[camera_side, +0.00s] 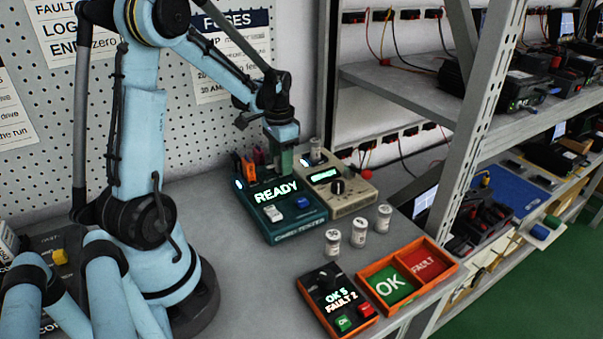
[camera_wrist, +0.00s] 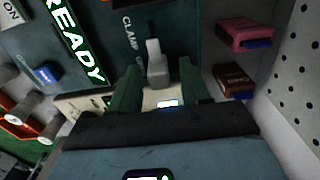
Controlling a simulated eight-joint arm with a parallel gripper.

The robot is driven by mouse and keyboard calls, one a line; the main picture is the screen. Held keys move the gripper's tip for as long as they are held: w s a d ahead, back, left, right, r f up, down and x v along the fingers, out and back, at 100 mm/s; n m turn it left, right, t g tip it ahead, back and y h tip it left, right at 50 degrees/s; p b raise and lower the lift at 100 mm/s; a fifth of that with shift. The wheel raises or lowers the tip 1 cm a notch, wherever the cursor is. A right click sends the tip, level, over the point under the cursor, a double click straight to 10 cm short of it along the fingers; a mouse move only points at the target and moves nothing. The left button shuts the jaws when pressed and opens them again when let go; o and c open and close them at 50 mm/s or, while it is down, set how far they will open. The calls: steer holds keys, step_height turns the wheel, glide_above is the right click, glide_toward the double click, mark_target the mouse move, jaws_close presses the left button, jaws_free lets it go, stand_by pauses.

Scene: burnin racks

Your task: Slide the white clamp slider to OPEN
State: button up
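The teal tester (camera_side: 283,228) has a lit READY screen (camera_side: 269,191). In the wrist view the white clamp slider (camera_wrist: 153,52) stands in a dark slot on its top, beside the word CLAMP (camera_wrist: 130,33). More lettering beside the slider is too partly covered to read. My gripper (camera_wrist: 159,68) is over the tester, its two green fingers apart, one on each side of the slider, with visible gaps. In the side view my gripper (camera_side: 284,160) is low at the tester's back, and the slider cannot be made out there.
A beige unit (camera_side: 340,190) adjoins the tester. Several white cylinders (camera_side: 359,233) stand in front. An orange OK/FAULT tray (camera_side: 427,282) and counter box (camera_side: 337,302) are nearer. A pegboard wall (camera_wrist: 297,70) is behind.

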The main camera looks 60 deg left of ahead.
step_height(320, 180, up, 12)
stand_by(0.8)
steer(key=s+d+f+t, duration=0.1)
steer(key=d+t, duration=0.2)
steer(key=d, duration=0.7)
steer(key=s+d+f+t, duration=0.1)
steer(key=d+t, duration=0.3)
steer(key=d, duration=0.7)
steer(key=shift+s+d+f, duration=0.25)
steer(key=shift+s, duration=0.35)
